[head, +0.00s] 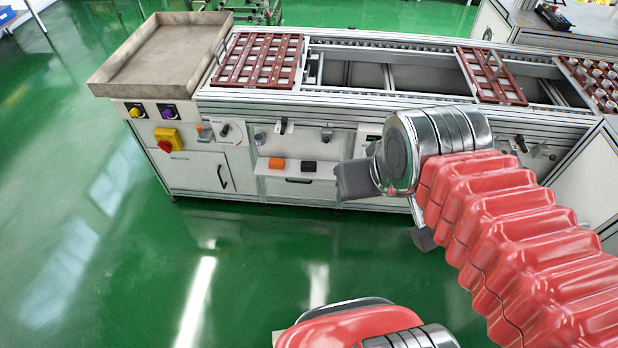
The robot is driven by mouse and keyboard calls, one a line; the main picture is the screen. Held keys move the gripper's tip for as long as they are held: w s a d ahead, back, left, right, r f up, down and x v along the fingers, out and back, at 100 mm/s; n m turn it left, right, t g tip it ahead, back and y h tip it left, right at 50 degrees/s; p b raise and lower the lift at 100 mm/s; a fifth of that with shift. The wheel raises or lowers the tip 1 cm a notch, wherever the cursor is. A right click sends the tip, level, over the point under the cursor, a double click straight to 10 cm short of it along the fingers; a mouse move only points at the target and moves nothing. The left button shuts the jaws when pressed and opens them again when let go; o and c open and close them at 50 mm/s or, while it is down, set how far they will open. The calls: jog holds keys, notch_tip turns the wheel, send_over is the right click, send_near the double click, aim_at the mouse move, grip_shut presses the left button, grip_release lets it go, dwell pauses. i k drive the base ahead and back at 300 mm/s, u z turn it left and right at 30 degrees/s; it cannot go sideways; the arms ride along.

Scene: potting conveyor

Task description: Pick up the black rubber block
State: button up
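The black rubber block (309,166) is a small dark block on a narrow white ledge (292,173) at the front of the conveyor cabinet. It sits just right of an orange block (277,163), with a small gap between them. My gripper (354,181) shows as a dark grey shape at the end of my arm, to the right of the black block in the picture. My wrist hides part of it, and its fingers cannot be made out. I cannot tell how far it is from the ledge in depth.
The conveyor (390,77) runs above the ledge, carrying brown grid trays (258,60). An empty grey tray (165,52) stands at the left end. Valves and knobs (327,134) stick out of the cabinet front above the ledge. Green floor (240,270) in front is clear.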

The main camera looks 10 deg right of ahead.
aim_at(306, 166)
jog(key=z, duration=0.1)
jog(key=k, duration=0.1)
jog(key=u, duration=1.25)
jog(key=i, duration=1.75)
jog(key=z, duration=0.65)
